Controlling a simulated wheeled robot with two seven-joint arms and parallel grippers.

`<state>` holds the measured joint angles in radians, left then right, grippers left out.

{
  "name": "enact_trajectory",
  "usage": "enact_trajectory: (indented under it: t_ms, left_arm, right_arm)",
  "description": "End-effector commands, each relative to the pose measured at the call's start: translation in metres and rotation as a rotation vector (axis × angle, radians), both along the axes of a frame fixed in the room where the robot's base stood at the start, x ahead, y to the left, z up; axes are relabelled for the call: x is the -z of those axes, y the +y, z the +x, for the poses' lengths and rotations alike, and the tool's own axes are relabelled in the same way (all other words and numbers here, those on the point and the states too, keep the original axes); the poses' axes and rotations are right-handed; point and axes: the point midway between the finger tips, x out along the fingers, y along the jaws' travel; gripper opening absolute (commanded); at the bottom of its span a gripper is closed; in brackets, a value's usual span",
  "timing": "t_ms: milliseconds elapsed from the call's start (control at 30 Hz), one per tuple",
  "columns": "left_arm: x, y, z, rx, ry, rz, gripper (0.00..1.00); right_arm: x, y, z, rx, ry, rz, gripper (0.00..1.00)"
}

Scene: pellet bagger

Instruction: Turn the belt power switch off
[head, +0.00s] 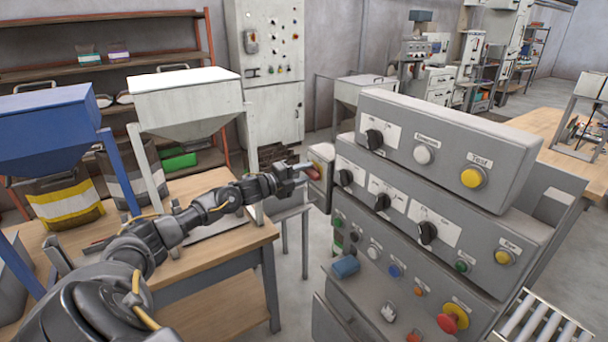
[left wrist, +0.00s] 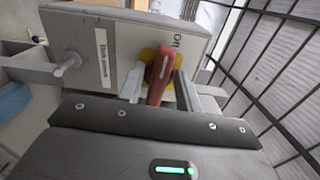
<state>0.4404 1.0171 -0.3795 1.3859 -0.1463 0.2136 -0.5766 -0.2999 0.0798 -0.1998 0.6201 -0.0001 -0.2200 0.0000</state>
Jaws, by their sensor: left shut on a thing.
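The belt power switch is a red rotary handle (left wrist: 160,78) on a yellow backing (left wrist: 147,54), mounted on a grey box face (left wrist: 120,45). In the head view the red handle (head: 314,175) sticks out from the small box (head: 321,157) at the left side of the grey control console. My left gripper (head: 298,172) is shut on the red handle, with one finger on each side of it in the left wrist view (left wrist: 159,88). My right gripper is not in view.
The grey console (head: 440,130) with knobs, buttons and a red emergency button (head: 452,318) stands to the right of the switch. A wooden bench (head: 215,240) and a blue hopper (head: 45,120) are at the left. A roller conveyor (head: 540,325) is at the lower right.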

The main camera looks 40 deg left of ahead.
Motion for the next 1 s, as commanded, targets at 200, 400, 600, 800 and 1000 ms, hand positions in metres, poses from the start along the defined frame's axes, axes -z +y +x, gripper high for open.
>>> enact_trajectory:
  t_ms: [200,400,600,800,1000]
  left_arm:
    - [0.0007,0.0008,-0.0001,-0.002,0.017,-0.052,0.12]
    - [0.0006,0.0009,0.0000,-0.002,0.020,-0.067,0.12]
    - [0.0005,0.0008,0.0000,-0.002,0.020,-0.067,0.12]
    - [0.0005,0.0006,0.0001,-0.001,0.020,-0.067,0.40]
    - [0.0006,0.0002,0.0001,0.000,0.020,-0.066,0.40]
  right_arm:
    - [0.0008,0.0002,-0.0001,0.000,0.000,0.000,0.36]
    - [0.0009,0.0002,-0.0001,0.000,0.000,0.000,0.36]
    - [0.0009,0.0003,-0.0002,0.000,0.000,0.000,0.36]
    - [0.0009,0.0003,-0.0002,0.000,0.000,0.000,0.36]
    - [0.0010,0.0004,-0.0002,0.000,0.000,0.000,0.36]
